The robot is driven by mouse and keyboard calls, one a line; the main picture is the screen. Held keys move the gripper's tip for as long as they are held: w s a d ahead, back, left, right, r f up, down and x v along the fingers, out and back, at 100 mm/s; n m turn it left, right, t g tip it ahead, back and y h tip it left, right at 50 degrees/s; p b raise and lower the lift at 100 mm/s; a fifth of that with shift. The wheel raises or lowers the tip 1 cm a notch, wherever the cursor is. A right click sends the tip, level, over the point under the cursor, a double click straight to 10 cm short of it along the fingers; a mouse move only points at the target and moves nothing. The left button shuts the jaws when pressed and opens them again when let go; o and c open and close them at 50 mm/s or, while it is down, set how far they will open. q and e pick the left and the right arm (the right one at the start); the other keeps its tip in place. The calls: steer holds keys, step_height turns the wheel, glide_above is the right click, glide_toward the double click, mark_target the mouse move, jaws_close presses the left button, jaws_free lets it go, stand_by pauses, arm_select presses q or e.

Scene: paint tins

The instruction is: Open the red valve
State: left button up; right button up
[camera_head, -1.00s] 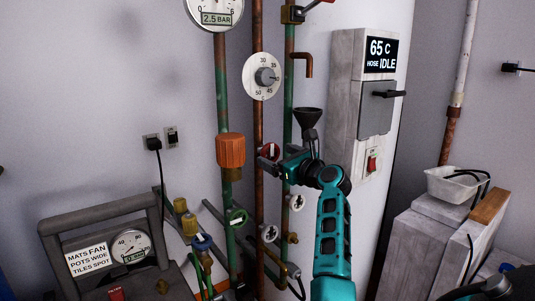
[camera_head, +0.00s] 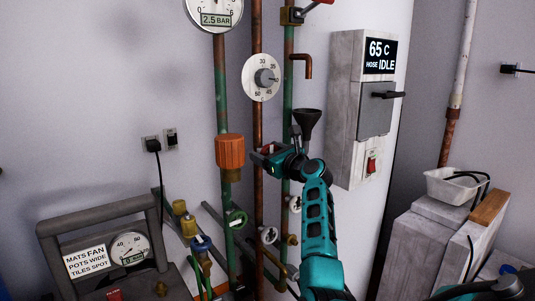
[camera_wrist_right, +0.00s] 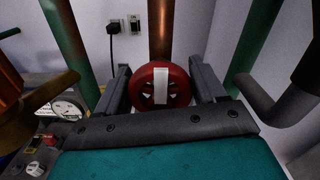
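The red valve (camera_wrist_right: 147,98) is a round handwheel with a white bar across its face, in front of a copper pipe. It sits between the two fingers of my right gripper (camera_wrist_right: 160,78) in the right wrist view. The fingers are spread, one on each side of the wheel; whether either touches the rim is hard to tell. In the head view my right gripper (camera_head: 263,157) is at the copper pipe and mostly hides the valve. My left gripper is not in view.
A dark funnel (camera_head: 307,122) stands close above my right wrist. An orange cap (camera_head: 230,152) on the green pipe is just left of the gripper. A grey control box (camera_head: 358,110) is at right.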

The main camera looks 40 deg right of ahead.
steer(key=c, duration=0.5)
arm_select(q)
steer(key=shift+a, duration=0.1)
arm_select(e)
steer(key=shift+c, duration=0.2)
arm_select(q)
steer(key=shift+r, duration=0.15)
arm_select(e)
steer(key=shift+n, duration=0.3)
arm_select(q)
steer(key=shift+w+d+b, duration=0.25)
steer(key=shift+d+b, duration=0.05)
steer(key=shift+b, duration=0.15)
arm_select(e)
steer(key=shift+a+f+n, duration=0.1)
steer(key=shift+f+n, duration=0.05)
steer(key=shift+n, duration=4.1)
steer(key=shift+f+n, duration=0.1)
steer(key=shift+n, duration=4.15)
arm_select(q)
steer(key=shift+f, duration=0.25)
arm_select(e)
steer(key=shift+n, duration=0.3)
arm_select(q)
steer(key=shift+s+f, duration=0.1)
arm_select(e)
steer(key=o, duration=1)
